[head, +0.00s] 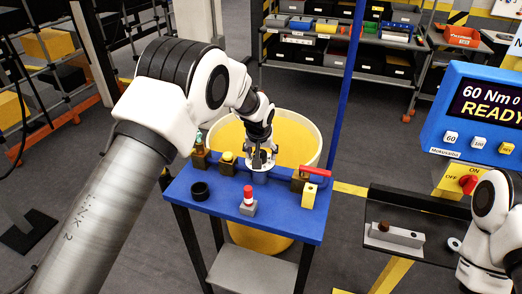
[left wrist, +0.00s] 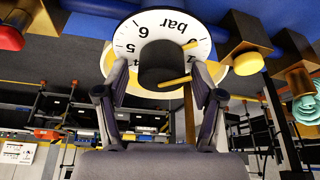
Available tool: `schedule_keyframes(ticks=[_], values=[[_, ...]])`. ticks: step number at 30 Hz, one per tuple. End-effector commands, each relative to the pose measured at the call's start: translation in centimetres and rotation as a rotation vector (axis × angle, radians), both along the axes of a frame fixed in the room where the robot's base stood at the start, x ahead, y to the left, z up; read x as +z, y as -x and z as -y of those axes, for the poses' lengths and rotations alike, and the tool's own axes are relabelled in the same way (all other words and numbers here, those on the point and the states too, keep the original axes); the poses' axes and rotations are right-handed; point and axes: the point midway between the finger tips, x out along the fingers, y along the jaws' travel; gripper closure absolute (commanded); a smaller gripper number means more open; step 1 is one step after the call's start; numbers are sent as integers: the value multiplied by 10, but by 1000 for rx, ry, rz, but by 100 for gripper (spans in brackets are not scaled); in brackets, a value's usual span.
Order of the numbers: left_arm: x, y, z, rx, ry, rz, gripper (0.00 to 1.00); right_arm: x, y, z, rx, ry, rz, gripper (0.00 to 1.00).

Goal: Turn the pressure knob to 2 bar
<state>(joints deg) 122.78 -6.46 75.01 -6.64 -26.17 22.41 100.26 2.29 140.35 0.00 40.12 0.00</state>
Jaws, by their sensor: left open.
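The pressure knob (left wrist: 162,62) is a black cylinder with a yellow pointer bar, in front of a white dial (left wrist: 128,32) marked "bar". The dial appears upside down in the left wrist view, with 5 and 6 on its left side. The pointer bar lies toward the right of the picture. The 2 mark cannot be made out. My left gripper (left wrist: 160,78) is open, with one finger on each side of the knob; contact cannot be told. In the head view my left gripper (head: 262,160) is over the back of the blue table and hides most of the dial.
A yellow bin (head: 296,140) stands behind. A blue post (head: 347,85) rises at right, near a torque display (head: 485,108).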

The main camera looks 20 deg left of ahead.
Motion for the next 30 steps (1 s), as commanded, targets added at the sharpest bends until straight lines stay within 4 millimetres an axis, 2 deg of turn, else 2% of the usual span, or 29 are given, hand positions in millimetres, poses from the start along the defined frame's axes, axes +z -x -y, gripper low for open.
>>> schedule_keyframes(ticks=[4,9,20,30], values=[[0,0,0,0,0,1,32,0,0,0,0,0,-1,45],[0,0,0,0,0,0,92,0,0,0,0,0,-1,45],[0,0,0,-21,1,-1,92,3,0,0,0,0,0,45],[1,0,0,-188,4,-2,92,17,0,0,0,0,0,45]])
